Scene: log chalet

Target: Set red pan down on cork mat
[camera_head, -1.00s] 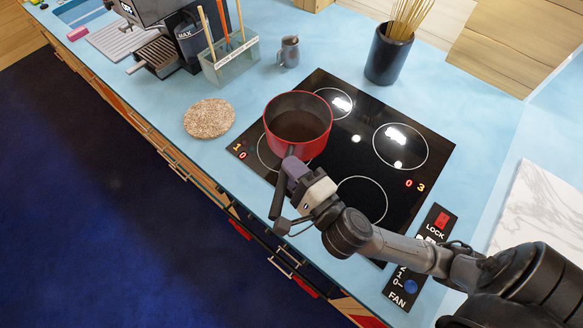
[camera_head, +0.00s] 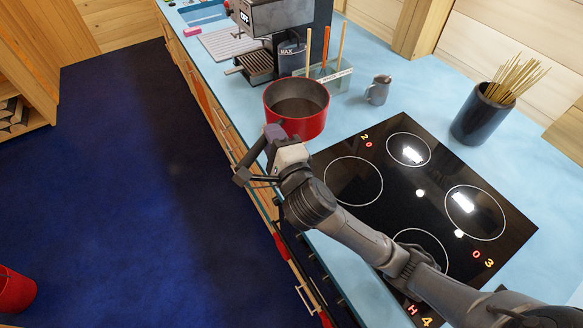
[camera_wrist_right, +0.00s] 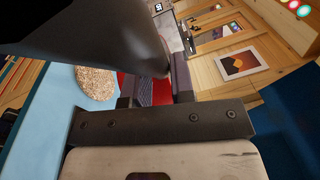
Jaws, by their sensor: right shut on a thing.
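The red pan (camera_head: 297,122) is off the hob, in the upper middle of the head view, level and dark inside. My right gripper (camera_head: 275,133) is shut on its handle at the near side. The cork mat is hidden in the head view, behind the pan. In the right wrist view the round, speckled cork mat (camera_wrist_right: 96,84) lies bare on the blue counter, left of the gripper fingers. A little of the pan's red shows beside the fingers there. The pan's exact height above the counter is hard to tell. My left gripper is not in view.
A glass holder with wooden utensils (camera_head: 328,76) stands just behind the pan, and a coffee machine (camera_head: 268,45) is beyond it. A small grey jug (camera_head: 378,90) is to the right. The black hob (camera_head: 440,185) is empty. A dark pot of sticks (camera_head: 480,115) stands farther right.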

